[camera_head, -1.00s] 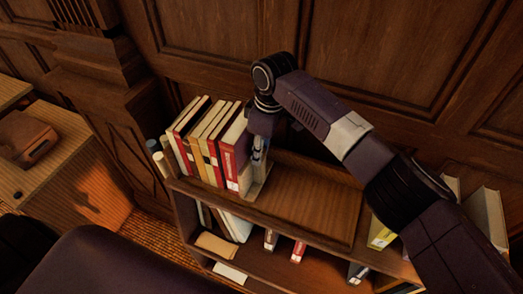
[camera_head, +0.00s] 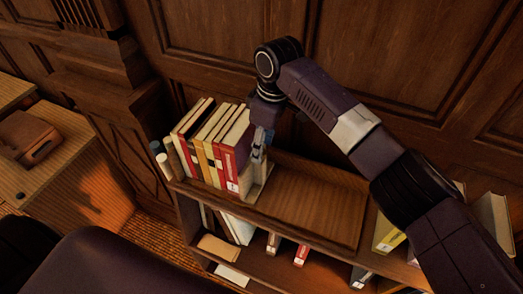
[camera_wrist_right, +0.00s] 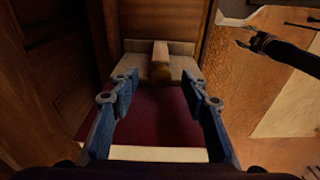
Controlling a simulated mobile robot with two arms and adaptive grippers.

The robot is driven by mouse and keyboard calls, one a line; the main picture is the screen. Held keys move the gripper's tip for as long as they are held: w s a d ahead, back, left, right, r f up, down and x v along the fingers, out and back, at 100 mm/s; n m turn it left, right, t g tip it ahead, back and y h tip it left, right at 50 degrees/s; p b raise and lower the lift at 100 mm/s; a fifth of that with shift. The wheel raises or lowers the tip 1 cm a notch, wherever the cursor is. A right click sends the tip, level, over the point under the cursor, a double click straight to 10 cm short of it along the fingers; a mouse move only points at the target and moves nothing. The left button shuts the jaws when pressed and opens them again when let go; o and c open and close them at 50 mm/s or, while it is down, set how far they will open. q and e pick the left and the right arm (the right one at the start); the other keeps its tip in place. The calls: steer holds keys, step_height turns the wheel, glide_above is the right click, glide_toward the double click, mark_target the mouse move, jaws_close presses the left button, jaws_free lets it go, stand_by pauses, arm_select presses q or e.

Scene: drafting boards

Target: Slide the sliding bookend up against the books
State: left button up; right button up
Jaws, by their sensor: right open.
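A row of upright books (camera_head: 212,150) leans slightly at the left of the shelf top. The pale wooden sliding bookend (camera_head: 256,182) stands at the right end of the row, close to the last red book; I cannot tell if they touch. My right gripper (camera_head: 261,146) is just above the bookend, pointing down. In the right wrist view its blue fingers (camera_wrist_right: 162,115) are apart, with a dark red cover (camera_wrist_right: 155,105) below and the bookend with its block (camera_wrist_right: 160,50) beyond them. My left gripper (camera_wrist_right: 244,37) shows small at upper right there, its fingers apart.
The shelf top (camera_head: 310,205) right of the bookend is bare. More books (camera_head: 388,235) stand at its right end, partly behind my right arm. A lower shelf (camera_head: 255,262) holds several items. A panelled wall (camera_head: 330,50) rises behind. A desk (camera_head: 60,145) stands at left.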

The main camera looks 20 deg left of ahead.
steer(key=shift+d+r, duration=0.25)
steer(key=shift+r, duration=1.35)
steer(key=shift+d+r, duration=0.2)
steer(key=shift+r, duration=1.4)
steer(key=shift+s, duration=0.1)
